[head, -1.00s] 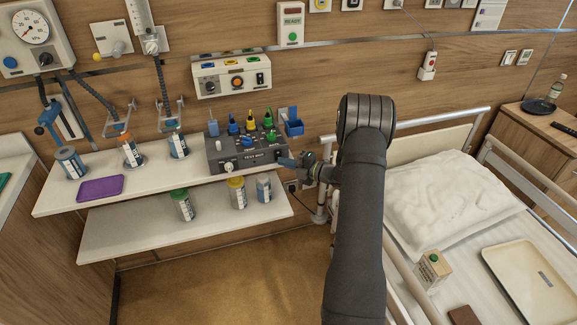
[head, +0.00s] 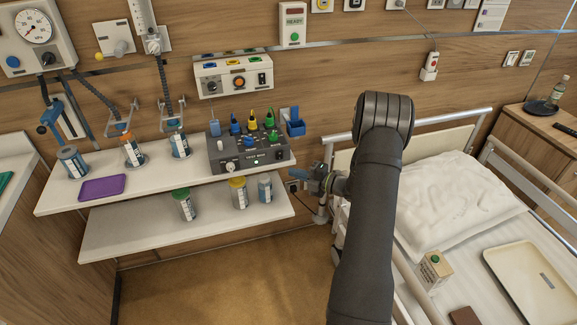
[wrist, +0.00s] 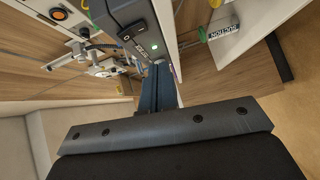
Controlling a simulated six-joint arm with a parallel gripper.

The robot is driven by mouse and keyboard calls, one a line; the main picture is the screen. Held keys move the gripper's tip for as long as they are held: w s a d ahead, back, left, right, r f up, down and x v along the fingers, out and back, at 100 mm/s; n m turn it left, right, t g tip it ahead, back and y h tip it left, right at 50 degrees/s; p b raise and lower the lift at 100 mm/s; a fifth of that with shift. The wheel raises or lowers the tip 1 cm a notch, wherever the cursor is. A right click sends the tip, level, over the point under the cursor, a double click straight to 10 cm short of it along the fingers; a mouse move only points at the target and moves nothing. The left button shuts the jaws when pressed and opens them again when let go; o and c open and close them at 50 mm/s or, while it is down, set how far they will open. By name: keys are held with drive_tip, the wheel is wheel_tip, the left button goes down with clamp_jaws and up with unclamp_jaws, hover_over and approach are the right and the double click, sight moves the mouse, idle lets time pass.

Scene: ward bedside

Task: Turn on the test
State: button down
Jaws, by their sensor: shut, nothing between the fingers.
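The dark grey test box (head: 229,166) stands at the right end of the upper white shelf, with several coloured plugs and knobs on its top. A round light knob sits at the front left and a black part at the front right. My gripper (head: 298,174) is shut and empty, just right of the box and apart from it. In the wrist view, its blue fingers (wrist: 155,88) point toward the box and shelf edge.
A blue holder (head: 295,128) is behind the box's right side. Jars and a purple tray (head: 102,188) are on the upper shelf (head: 60,202). More jars stand on the lower shelf (head: 130,237). The bed rail (head: 440,124) and pillow (head: 455,195) are right of my gripper.

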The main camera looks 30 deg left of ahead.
drive_tip(key=d, duration=0.7)
drive_tip(key=shift+d+f, duration=0.35)
drive_tip(key=a+r, duration=0.2)
drive_tip(key=a, duration=0.7)
drive_tip(key=d, duration=0.8)
drive_tip(key=shift+s+r, duration=0.15)
drive_tip(key=shift+r, duration=0.25)
